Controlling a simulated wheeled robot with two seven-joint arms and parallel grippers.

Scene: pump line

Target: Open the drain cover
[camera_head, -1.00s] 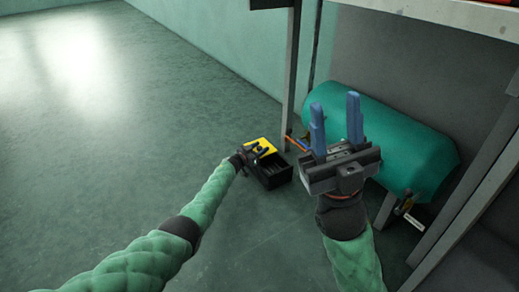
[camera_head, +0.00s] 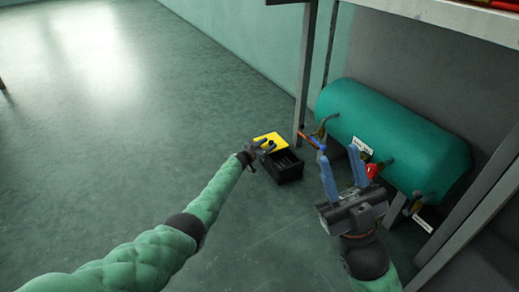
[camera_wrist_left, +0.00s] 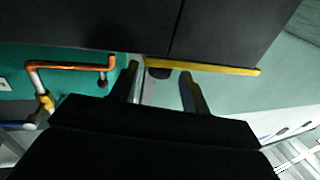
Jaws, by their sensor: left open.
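A low black box (camera_head: 289,172) with a yellow plate (camera_head: 269,139) stands on the floor; the plate seems to be the drain cover. The plate lies at the box's far left part, and the dark, slotted inside shows in front of it. My left gripper (camera_head: 267,147) is open at the plate's near edge. In the left wrist view its two fingers (camera_wrist_left: 160,86) are apart, near a yellow edge (camera_wrist_left: 215,69) and a small dark knob (camera_wrist_left: 158,72). Contact cannot be told. My right gripper (camera_head: 343,160) is open and empty in front of the tank.
A teal tank (camera_head: 395,130) with a white label lies under a bench at the right. A red part (camera_head: 373,171) and an orange handle (camera_head: 310,141) are near it. A grey post (camera_head: 305,75) stands behind the box. The floor at the left is clear.

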